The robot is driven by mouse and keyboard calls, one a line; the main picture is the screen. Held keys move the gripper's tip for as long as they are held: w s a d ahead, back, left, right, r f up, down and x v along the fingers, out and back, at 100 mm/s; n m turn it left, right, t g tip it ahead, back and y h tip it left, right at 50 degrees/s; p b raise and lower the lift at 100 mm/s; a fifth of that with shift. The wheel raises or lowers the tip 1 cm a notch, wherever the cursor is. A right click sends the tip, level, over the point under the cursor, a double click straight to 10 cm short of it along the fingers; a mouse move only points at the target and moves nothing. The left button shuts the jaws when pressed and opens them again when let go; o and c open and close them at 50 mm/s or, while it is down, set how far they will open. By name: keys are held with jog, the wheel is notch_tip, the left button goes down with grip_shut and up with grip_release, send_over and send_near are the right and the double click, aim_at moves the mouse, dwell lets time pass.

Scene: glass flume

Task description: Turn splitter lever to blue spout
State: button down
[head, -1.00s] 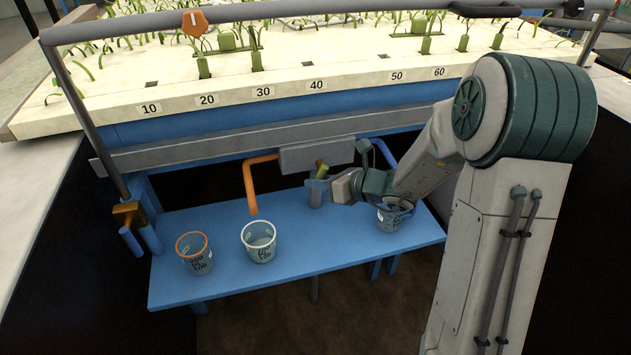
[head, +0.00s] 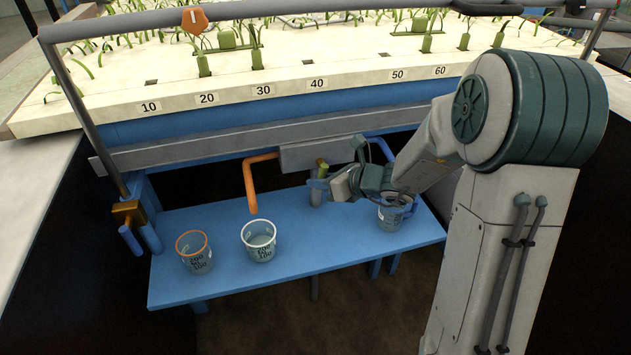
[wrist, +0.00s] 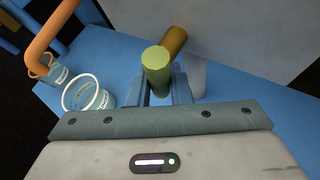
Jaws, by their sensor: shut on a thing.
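The splitter lever is a stubby bar with a green end (wrist: 157,60) on a brass-coloured shaft (wrist: 174,40); its green end also shows in the head view (head: 322,165). My gripper (wrist: 160,92) is shut on the lever, with its blue fingers on either side of it. In the head view my gripper (head: 318,184) is just below the grey splitter box (head: 303,157). The orange spout (head: 262,159) bends down at the box's left. The blue spout (head: 384,148) is at the right, partly hidden behind my arm.
An orange-rimmed bucket (head: 194,252) and a white-rimmed bucket (head: 259,242) stand on the blue shelf (head: 330,250). A third bucket (head: 390,216) stands at the right, under the blue spout and partly behind my arm. The flume's edge overhangs the shelf.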

jog(key=n+h, duration=0.1)
jog(key=d+n+h+b, duration=0.1)
jog(key=h, duration=0.1)
jog(key=shift+w, duration=0.1)
jog(key=shift+w+d+r+n+t+h+b, duration=0.2)
jog(key=shift+n+h, duration=0.3)
jog(key=shift+h, duration=0.5)
jog(key=shift+s+d+r+n+t+h+b, duration=0.1)
jog(key=shift+d+n+t+h+b, duration=0.3)
jog(key=shift+h, duration=0.6)
jog(key=shift+a, duration=0.1)
jog(key=c, duration=1.3)
grip_release()
jog(key=shift+r, duration=0.1)
